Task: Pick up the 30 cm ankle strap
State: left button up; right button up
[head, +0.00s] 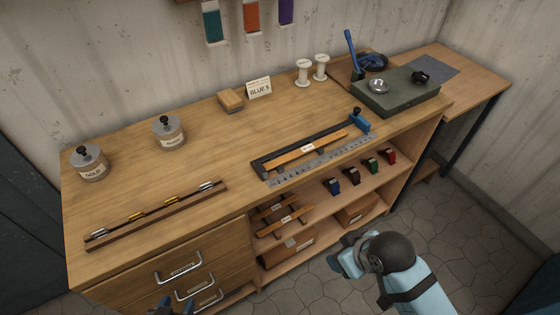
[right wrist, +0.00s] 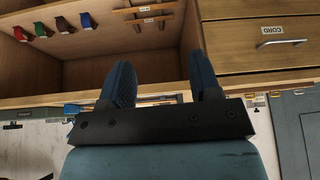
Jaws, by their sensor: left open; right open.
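An orange-tan strap (head: 306,147) with a small pale label lies in a dark measuring frame (head: 262,163) with a blue end block, beside a steel ruler (head: 320,161) on the bench. Two more tan straps, an upper one (head: 271,208) and a lower one (head: 287,220), rest on dark holders in the open shelf. Their labels are too small to read, so I cannot tell which is 30 cm. My left gripper (head: 172,307) is open at the bottom edge, before the drawers. My right gripper (right wrist: 163,80) is open and empty, its fingers pointing toward the shelf.
Several coloured small items (head: 352,177) line the shelf's right. Cardboard boxes (head: 285,248) stand below. A rack (head: 155,214) with metal pieces lies at the bench's front left. Jars (head: 88,163), spools (head: 303,73) and a green block (head: 394,92) stand farther back.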

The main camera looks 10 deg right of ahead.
jog(key=w+a+r+n+g, duration=0.2)
jog(key=w+a+n, duration=0.3)
jog(key=w, duration=0.4)
jog(key=w+a+r+n+g, duration=0.2)
jog(key=w+a+n, duration=0.1)
jog(key=w+n, duration=0.5)
jog(key=w+d+r+n+h, duration=0.1)
jog(key=w+d+r+n, duration=0.1)
jog(key=w+d+r, duration=0.45)
jog(key=w+d+r+n+h, duration=0.1)
jog(key=w+d+r+n, duration=0.2)
jog(key=w, duration=0.7)
jog(key=m, duration=0.1)
send_over(308, 148)
jog(key=shift+g, duration=0.4)
jog(key=f, duration=0.7)
jog(key=shift+w+d, duration=0.15)
jog(key=shift+d, duration=0.2)
jog(key=shift+a+f+p, duration=0.2)
jog(key=shift+f, duration=1.15)
jog(key=shift+a+f+p, duration=0.15)
jog(key=shift+a+f, duration=0.05)
jog(key=shift+f, duration=1.1)
grip_shut()
jog(key=shift+r, duration=0.1)
